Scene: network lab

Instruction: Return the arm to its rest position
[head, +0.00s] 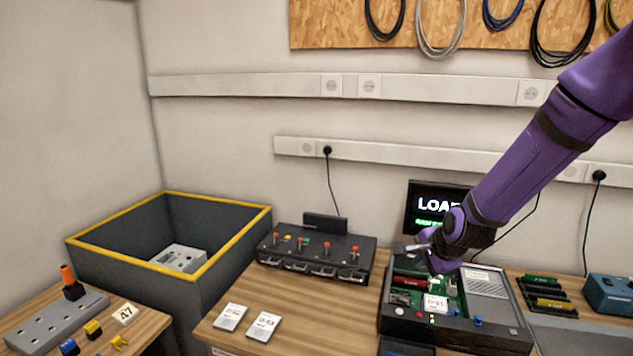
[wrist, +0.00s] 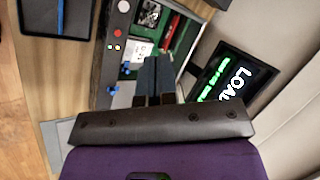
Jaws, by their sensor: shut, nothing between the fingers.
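My purple arm reaches in from the upper right in the head view. My gripper (head: 410,248) is above the left rear part of an open dark device (head: 480,333) with a green board inside. In the wrist view the gripper (wrist: 155,60) shows two dark fingers close together with nothing between them, over the same device (wrist: 106,75). Whether the fingertips touch anything in the device is hard to tell.
A screen (head: 425,197) reading "LOA…" stands right behind my gripper. A black box with red knobs (head: 316,258) is to the left. A yellow-rimmed bin (head: 228,218) stands further left. Dark modules (head: 541,281) and a blue box (head: 610,294) lie right. Bare bench (head: 330,310) shows in front.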

